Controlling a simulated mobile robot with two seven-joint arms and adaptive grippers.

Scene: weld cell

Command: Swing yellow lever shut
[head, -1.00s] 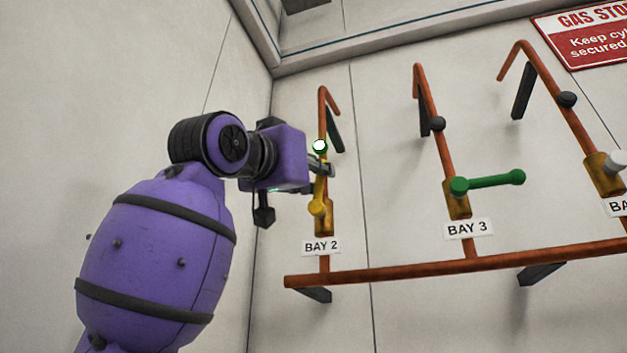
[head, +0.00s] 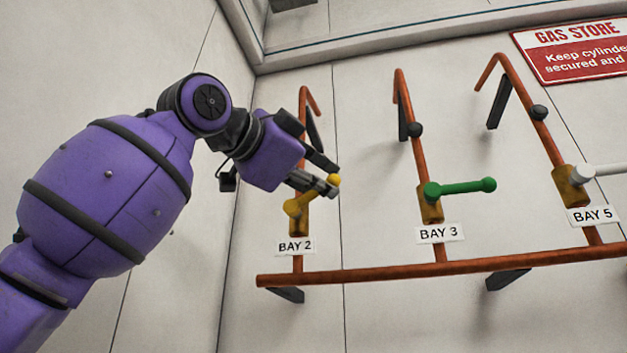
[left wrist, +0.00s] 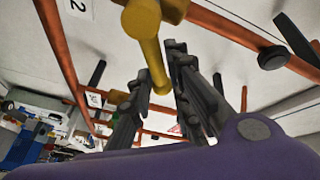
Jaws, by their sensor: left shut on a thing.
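The yellow lever (head: 308,197) is on the valve of the leftmost copper pipe, above the BAY 2 label (head: 296,247). It slants up to the right from its pivot, and its knob end (head: 333,180) shows just past my fingers. My left gripper (head: 326,185) is shut on the lever near that end. In the left wrist view the yellow lever (left wrist: 148,45) runs down between the two fingers (left wrist: 165,90). Part of the lever is hidden behind the fingers in the head view. My right gripper is not in view.
A green lever (head: 462,187) on the BAY 3 pipe points right, nearly level. A white lever (head: 605,169) is on the BAY 5 pipe. A horizontal copper pipe (head: 400,267) runs below. A red sign (head: 580,45) hangs at upper right.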

